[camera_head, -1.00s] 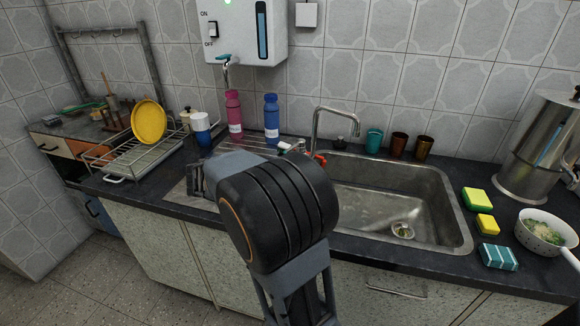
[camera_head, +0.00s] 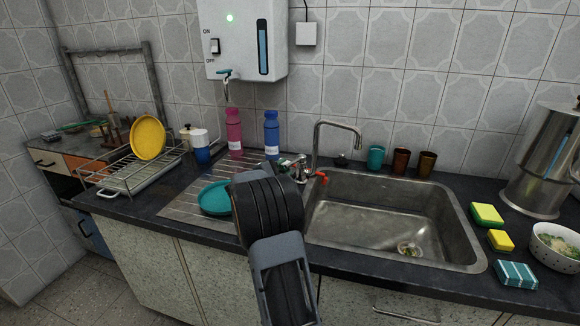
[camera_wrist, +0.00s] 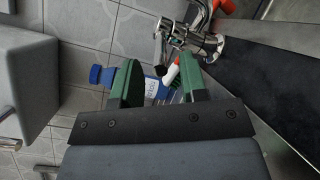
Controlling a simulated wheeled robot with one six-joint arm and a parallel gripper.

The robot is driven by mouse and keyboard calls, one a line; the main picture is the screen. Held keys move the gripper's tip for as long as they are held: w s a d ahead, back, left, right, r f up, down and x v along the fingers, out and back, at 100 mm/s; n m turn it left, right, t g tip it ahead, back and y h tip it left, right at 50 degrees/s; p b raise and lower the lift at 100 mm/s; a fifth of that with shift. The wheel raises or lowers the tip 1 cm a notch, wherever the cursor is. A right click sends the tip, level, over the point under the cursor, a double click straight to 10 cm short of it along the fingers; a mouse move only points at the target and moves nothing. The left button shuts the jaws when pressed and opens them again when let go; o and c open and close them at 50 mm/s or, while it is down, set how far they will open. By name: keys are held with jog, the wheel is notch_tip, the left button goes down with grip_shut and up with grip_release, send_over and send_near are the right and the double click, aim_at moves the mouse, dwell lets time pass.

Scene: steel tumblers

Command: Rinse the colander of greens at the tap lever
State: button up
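The white colander (camera_head: 537,246) of greens (camera_head: 560,245) stands on the counter at the right edge of the head view, away from my gripper. The chrome tap (camera_head: 317,150) stands behind the sink, with a red-orange lever (camera_head: 321,176) at its base. In the wrist view the tap body (camera_wrist: 196,38) and a red-orange lever part (camera_wrist: 228,6) are at the top, just beyond the fingers. My gripper (camera_wrist: 160,82) is open, with green fingers apart and nothing held. A small red-and-white part (camera_wrist: 172,72) shows between them. In the head view my wrist mostly hides the fingers.
A teal plate (camera_head: 214,198) lies on the drainboard. Pink (camera_head: 233,130) and blue (camera_head: 271,135) bottles stand behind it. Several cups line the back edge. Sponges (camera_head: 487,214) lie right of the sink, and a steel urn (camera_head: 540,165) stands behind.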

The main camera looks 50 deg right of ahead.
aim_at(298, 160)
jog(key=shift+d, duration=1.85)
jog(key=shift+c, duration=0.5)
grip_shut()
jog(key=shift+w, duration=0.1)
